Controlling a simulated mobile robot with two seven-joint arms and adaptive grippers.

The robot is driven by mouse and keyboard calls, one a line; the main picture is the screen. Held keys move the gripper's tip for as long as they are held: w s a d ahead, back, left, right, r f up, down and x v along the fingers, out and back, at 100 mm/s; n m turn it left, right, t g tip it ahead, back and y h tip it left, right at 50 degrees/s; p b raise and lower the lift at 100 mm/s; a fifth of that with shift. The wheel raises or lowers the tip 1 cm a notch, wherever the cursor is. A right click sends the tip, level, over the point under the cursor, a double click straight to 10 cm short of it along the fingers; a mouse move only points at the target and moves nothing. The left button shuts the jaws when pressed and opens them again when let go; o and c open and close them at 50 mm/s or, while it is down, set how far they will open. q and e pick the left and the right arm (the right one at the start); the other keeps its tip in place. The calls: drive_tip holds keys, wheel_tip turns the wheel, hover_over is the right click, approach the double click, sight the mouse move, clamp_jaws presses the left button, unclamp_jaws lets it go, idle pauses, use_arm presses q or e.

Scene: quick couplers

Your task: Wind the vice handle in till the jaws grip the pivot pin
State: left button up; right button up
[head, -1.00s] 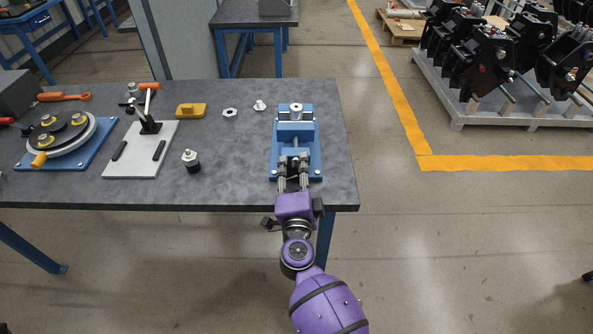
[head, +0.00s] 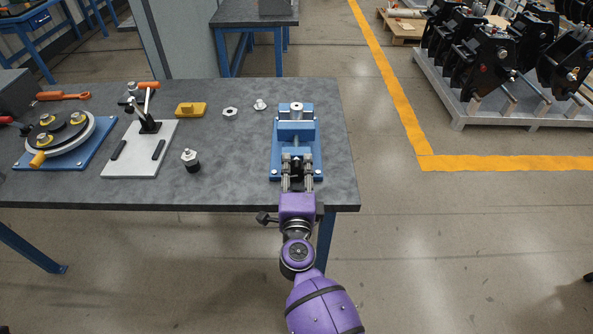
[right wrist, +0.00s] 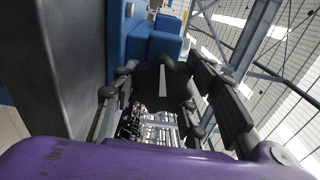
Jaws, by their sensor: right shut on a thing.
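The blue vice (head: 296,131) stands near the right end of the grey bench, its screw end toward me. The silver pivot pin (head: 296,106) stands upright at its far end; I cannot tell whether the jaws touch it. My right gripper (head: 297,164) reaches over the bench's front edge and is shut on the vice handle, mostly hidden by the fingers. In the right wrist view, a black handle part with a pale stripe (right wrist: 162,80) lies between the fingers, with the blue vice body (right wrist: 155,42) beyond. My left gripper is not in view.
Left of the vice on the bench (head: 240,165) are a black-and-silver fitting (head: 191,161), a yellow block (head: 190,110), a hex nut (head: 230,112), a toggle clamp on a pale plate (head: 141,150) and a round fixture (head: 60,138). Bare bench surrounds the vice.

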sight(297, 176)
drive_tip(key=o, duration=1.1)
drive_tip(key=shift+f, duration=0.15)
drive_tip(key=shift+o, duration=0.2)
drive_tip(key=shift+s, duration=4.1)
drive_tip(key=shift+c, duration=0.2)
